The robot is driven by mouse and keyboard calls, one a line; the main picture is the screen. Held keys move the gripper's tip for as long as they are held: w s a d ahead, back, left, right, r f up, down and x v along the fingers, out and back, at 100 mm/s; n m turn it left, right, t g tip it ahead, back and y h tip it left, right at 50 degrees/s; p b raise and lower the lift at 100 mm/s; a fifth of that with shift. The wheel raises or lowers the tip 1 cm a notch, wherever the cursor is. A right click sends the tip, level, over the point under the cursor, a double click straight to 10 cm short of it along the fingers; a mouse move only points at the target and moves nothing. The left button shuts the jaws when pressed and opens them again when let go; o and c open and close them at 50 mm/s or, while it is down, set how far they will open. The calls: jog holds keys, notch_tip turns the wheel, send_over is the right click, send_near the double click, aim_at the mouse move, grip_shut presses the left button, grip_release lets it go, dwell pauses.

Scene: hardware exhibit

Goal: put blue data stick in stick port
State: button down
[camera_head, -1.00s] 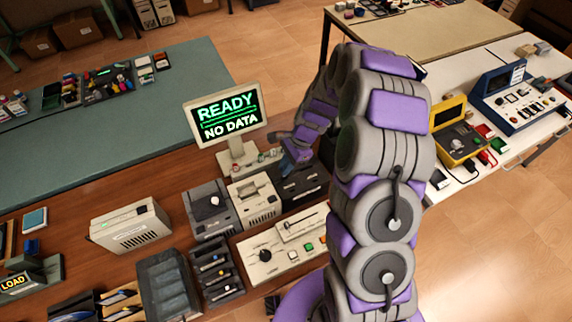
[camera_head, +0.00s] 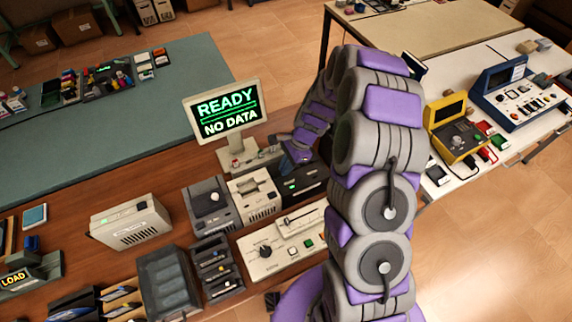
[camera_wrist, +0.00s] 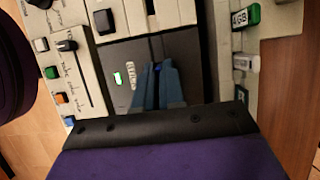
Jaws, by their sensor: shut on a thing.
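My gripper (camera_wrist: 158,75) points down at a dark panel (camera_wrist: 125,62) with a small lit green light. Its two blue-grey fingers are shut on the blue data stick (camera_wrist: 157,67), of which only a small blue bit shows between the fingertips. The stick is at the panel face; the fingers hide the slot, so I cannot tell how deep it sits. In the head view my gripper (camera_head: 297,152) is over the dark stick port unit (camera_head: 303,184), behind the cream control box. The stick cannot be made out there.
A monitor (camera_head: 228,112) reading READY / NO DATA stands behind my gripper. Cream and grey devices (camera_head: 255,195) and a slider control box (camera_head: 285,240) crowd around the port. A green-capped stick (camera_wrist: 246,16) and a white one (camera_wrist: 246,62) lie right in the wrist view.

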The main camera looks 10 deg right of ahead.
jog(key=c, duration=1.2)
grip_release()
jog(key=shift+o, duration=0.2)
jog(key=shift+r+p, duration=2.5)
jog(key=shift+r, duration=1.5)
